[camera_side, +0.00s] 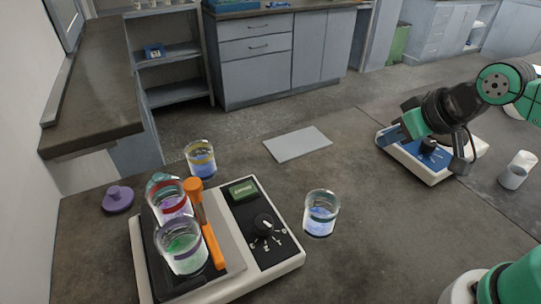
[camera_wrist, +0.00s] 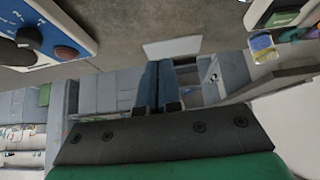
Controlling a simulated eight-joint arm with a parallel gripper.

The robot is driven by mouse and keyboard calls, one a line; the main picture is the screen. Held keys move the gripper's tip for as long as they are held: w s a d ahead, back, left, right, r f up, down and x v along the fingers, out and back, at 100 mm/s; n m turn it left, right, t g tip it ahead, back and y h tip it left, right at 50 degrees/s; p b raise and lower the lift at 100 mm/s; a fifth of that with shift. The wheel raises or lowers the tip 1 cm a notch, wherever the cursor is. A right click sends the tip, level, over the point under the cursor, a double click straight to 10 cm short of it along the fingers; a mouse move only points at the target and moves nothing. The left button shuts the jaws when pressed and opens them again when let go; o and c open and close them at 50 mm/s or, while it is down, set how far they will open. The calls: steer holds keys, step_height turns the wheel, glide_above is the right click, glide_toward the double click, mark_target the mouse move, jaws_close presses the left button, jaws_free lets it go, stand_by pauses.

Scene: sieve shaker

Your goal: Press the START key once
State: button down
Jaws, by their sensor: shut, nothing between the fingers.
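A white device with a blue panel (camera_side: 428,152) stands at the right in the side view, with a black knob on it. In the wrist view, this blue panel (camera_wrist: 62,22) is at the top left, with the knob (camera_wrist: 28,38) and a round red-orange button (camera_wrist: 67,53). A shaker (camera_side: 285,262) stands at the front left with a green display (camera_side: 243,190) and a black knob (camera_side: 264,224). I cannot read a START label on either device. My gripper (camera_side: 460,162) is shut and empty beside the blue-panelled device, partly hiding it; contact cannot be told.
A grey plate (camera_side: 297,144) and purple knob-like piece (camera_side: 118,198) lie on the bench.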

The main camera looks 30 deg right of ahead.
stand_by(0.6)
steer(key=r+n+t+y, duration=0.2)
steer(key=n, duration=0.9)
glide_above(246, 192)
steer(key=shift+f, duration=0.15)
steer(key=shift+f, duration=4.4)
steer(key=shift+f, duration=0.1)
steer(key=shift+f, duration=0.3)
